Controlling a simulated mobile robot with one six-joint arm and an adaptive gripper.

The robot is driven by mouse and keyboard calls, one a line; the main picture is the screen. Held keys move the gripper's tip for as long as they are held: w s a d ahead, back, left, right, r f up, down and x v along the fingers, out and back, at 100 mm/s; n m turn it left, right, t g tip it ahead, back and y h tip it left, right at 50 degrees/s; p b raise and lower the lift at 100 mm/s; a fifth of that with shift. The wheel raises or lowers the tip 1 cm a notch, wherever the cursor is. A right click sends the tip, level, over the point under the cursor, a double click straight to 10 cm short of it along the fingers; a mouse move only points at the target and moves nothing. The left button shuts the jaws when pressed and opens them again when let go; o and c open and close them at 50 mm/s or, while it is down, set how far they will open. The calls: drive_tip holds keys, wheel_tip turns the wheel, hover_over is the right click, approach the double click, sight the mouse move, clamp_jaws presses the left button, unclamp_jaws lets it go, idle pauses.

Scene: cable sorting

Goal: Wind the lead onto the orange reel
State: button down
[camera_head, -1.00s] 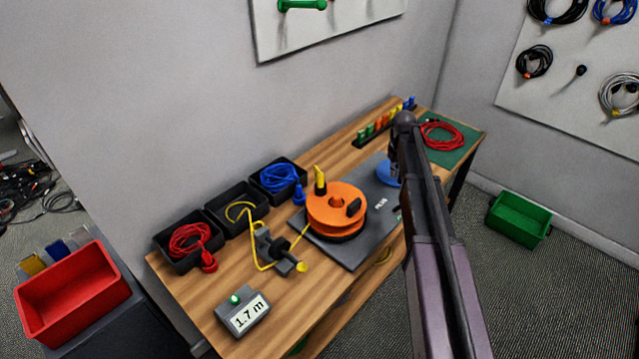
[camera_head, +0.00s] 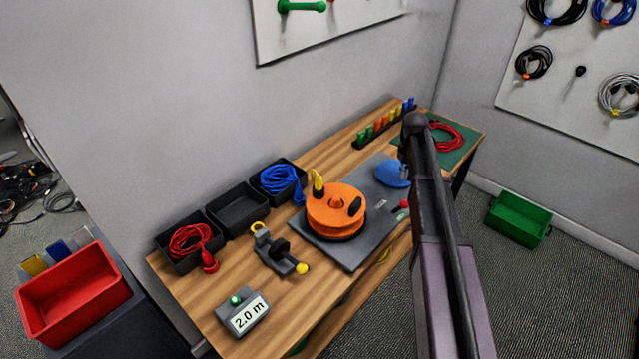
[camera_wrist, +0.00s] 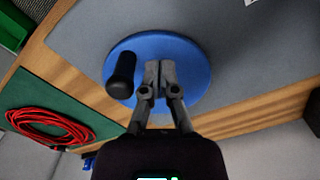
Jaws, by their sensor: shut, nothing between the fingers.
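The orange reel (camera_head: 345,222) sits on a grey plate in the head view. A yellow plug (camera_head: 318,182) stands at its back left edge; I cannot make out yellow lead wound on the reel. The grey guide (camera_head: 277,250) has a yellow ring and a yellow knob, with no lead through it. The middle black tray (camera_head: 238,210) is empty. The counter (camera_head: 246,314) reads 2.0 m. My gripper (camera_wrist: 159,76) is shut and empty over the blue disc (camera_wrist: 194,62), beside its black handle (camera_wrist: 121,75). My arm hides the gripper in the head view.
Black trays with a red lead (camera_head: 190,241) and a blue lead (camera_head: 279,178) flank the empty one. A red-topped lever (camera_head: 403,206) stands on the plate's right. A red coil (camera_head: 447,138) lies on a green mat.

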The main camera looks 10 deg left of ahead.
wheel_tip(320, 180, up, 6)
drive_tip(key=p, duration=0.6)
drive_tip(key=shift+r, duration=0.25)
drive_tip(key=shift+s, duration=0.1)
idle(0.5)
drive_tip(key=s+r+m+p, duration=0.1)
drive_tip(key=s+m, duration=0.3)
drive_tip(key=s, duration=2.5)
drive_tip(key=shift+a+m, duration=0.25)
drive_tip(key=shift+m, duration=0.15)
drive_tip(key=shift+f, duration=0.1)
